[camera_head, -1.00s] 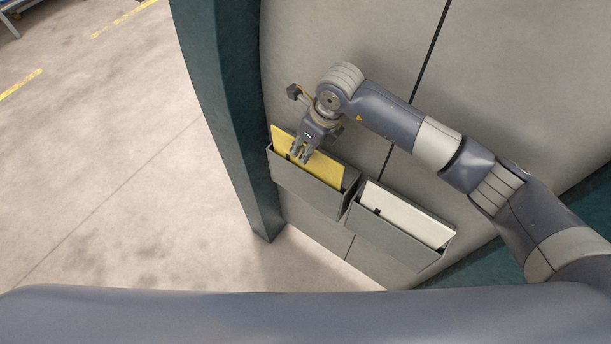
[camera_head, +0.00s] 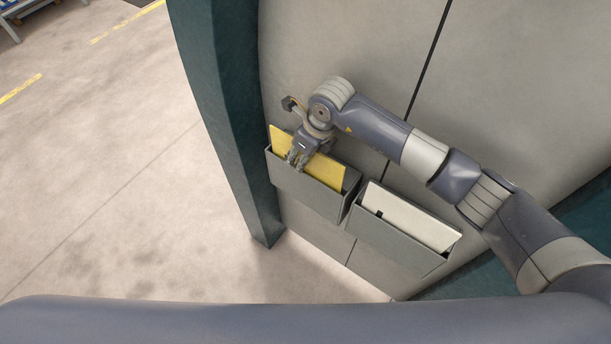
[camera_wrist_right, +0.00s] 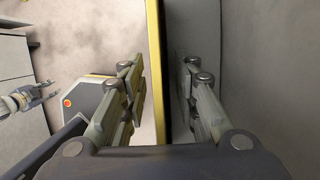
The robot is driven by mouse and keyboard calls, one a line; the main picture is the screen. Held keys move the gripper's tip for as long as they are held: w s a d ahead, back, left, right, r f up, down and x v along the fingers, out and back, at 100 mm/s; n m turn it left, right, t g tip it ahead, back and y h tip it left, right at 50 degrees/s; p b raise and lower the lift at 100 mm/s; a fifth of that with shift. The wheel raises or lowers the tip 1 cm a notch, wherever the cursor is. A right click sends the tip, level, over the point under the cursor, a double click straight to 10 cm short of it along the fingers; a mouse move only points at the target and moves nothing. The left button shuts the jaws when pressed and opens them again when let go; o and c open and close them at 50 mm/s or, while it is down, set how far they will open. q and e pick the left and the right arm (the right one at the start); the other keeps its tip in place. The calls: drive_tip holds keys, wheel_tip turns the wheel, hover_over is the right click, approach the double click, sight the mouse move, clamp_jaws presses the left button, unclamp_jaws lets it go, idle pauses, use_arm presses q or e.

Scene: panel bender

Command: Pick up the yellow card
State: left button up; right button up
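The yellow card (camera_head: 328,173) stands in the left grey holder (camera_head: 300,190) on the machine's panel, its upper part showing above the rim. My right gripper (camera_head: 297,163) is at the card's upper left part, pointing down. In the right wrist view the card (camera_wrist_right: 155,50) shows nearly edge-on between the two fingers of my right gripper (camera_wrist_right: 163,78). The fingers are open, with gaps beside the card. A gripper that looks like my left one (camera_wrist_right: 38,97) shows small at the left of that view; its opening is unclear.
A second grey holder (camera_head: 395,238) with a white card (camera_head: 412,218) hangs just right of the first. The grey panel (camera_head: 340,45) is close behind the right gripper. A dark green post (camera_head: 225,100) stands at left, with open floor (camera_head: 110,190) beyond.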

use_arm(q)
drive_tip(key=shift+f, duration=0.25)
use_arm(e)
drive_tip(key=shift+f, duration=0.15)
clamp_jaws()
use_arm(q)
drive_tip(key=shift+w+r, duration=0.1)
drive_tip(key=shift+r, duration=0.2)
use_arm(e)
drive_tip(key=shift+r, duration=0.2)
